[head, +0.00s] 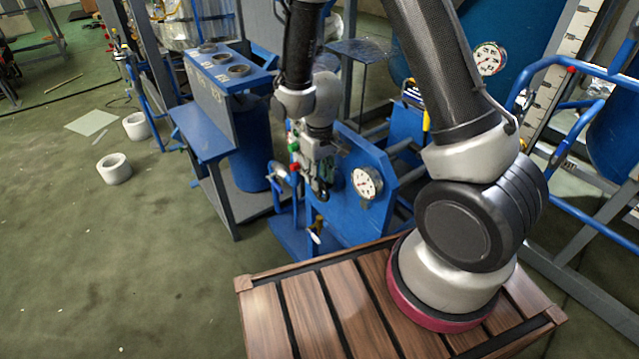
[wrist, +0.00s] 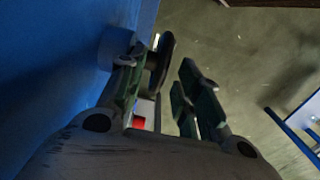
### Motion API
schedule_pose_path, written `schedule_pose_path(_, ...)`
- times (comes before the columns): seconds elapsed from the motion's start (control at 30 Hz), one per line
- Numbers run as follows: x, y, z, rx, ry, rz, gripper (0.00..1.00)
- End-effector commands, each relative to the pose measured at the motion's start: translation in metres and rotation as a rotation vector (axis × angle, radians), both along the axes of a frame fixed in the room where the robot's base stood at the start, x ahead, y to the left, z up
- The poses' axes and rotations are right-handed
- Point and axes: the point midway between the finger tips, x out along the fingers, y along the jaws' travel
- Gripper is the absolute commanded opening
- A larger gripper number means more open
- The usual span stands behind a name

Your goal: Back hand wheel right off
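A dark hand wheel (wrist: 163,66) shows nearly edge-on in the wrist view, on a short stem from a blue surface (wrist: 60,60). My gripper (wrist: 162,88) is open, with one green finger close to the wheel on the left and the other apart from it on the right. The wheel lies between the fingers near their tips; I cannot tell whether the left finger touches it. In the head view my gripper (head: 320,190) points down beside the blue panel (head: 350,215), left of a round white gauge (head: 366,183). There the gripper largely hides the wheel.
A small valve with a pale handle (head: 315,236) sits below my gripper. A blue box with round openings (head: 225,68) stands to the left. Blue pipe rails (head: 575,75) are at the right. Open green floor (head: 130,250) lies at the left, with white rings (head: 114,169) on it.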

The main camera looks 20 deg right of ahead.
Motion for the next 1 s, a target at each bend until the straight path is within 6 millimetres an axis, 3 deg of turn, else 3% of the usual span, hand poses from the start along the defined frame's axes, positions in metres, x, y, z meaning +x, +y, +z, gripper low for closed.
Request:
schedule_pose_path(0.2,0.0,0.0,-0.028,-0.001,0.002,0.0,0.34)
schedule_pose_path(0.53,0.0,0.0,-0.033,0.0,0.001,0.0,0.34)
schedule_pose_path(0.73,0.0,0.0,-0.033,0.0,0.001,0.0,0.0)
schedule_pose_path(1.0,0.002,0.001,-0.034,-0.011,0.031,0.0,0.0)
